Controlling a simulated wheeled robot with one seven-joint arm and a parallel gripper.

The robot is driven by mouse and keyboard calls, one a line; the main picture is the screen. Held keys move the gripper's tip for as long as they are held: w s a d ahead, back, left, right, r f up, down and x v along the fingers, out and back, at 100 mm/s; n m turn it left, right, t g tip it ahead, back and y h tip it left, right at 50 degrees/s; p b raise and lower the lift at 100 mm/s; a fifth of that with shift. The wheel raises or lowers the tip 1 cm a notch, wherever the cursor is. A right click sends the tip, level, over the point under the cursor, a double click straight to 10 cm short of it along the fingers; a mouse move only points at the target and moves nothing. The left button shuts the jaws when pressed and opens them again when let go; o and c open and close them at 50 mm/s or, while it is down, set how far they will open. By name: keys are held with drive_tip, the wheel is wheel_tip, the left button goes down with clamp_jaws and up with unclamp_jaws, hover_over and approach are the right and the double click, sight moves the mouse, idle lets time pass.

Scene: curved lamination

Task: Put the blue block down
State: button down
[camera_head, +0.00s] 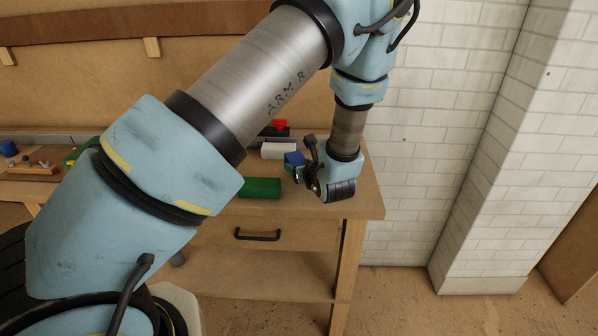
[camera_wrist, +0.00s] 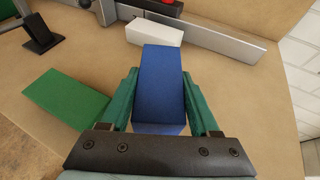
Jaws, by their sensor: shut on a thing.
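A blue block (camera_wrist: 160,85) is held between the two green fingers of my gripper (camera_wrist: 163,100) in the wrist view. My gripper is shut on it. In the head view the blue block (camera_head: 294,160) shows small at the left side of my gripper (camera_head: 305,172), over the right part of the wooden workbench (camera_head: 355,208). I cannot tell whether the block touches the bench top.
A green block (camera_wrist: 67,97) lies on the bench to the left of my gripper. A white block (camera_wrist: 154,32) lies beyond the blue block, by a metal rail (camera_wrist: 215,42) with a red part (camera_wrist: 168,2). Bare bench top lies to the right.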

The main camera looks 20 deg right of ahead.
drive_tip(key=shift+f+p, duration=0.35)
drive_tip(key=shift+f, duration=1.1)
drive_tip(key=shift+f, duration=0.1)
drive_tip(key=shift+f+b, duration=0.1)
drive_tip(key=shift+b, duration=0.2)
drive_tip(key=shift+c, duration=0.6)
unclamp_jaws()
